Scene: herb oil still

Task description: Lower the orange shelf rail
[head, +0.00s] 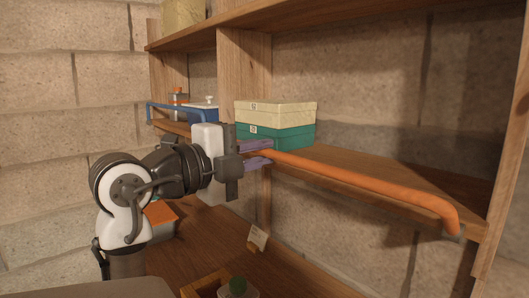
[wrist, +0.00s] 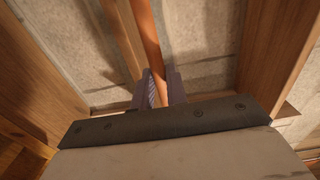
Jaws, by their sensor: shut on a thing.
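The orange shelf rail (head: 360,181) runs along the front of the middle shelf in the head view, from my gripper to a bent end near the right upright. Its right end meets the shelf edge. My gripper (head: 262,153) is at the rail's left part, its purple fingers on either side of it. In the wrist view the orange rail (wrist: 150,45) runs down between the fingers of my gripper (wrist: 160,88), which is shut on it. The rail's left end is hidden behind the gripper.
A cream box on a teal box (head: 283,136) stands on the middle shelf (head: 345,165) just behind the rail. A blue rail (head: 175,109) is at the left, by a blue container (head: 203,112). The lower shelf (head: 215,245) holds an orange-topped item (head: 160,212) and a tag (head: 258,237).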

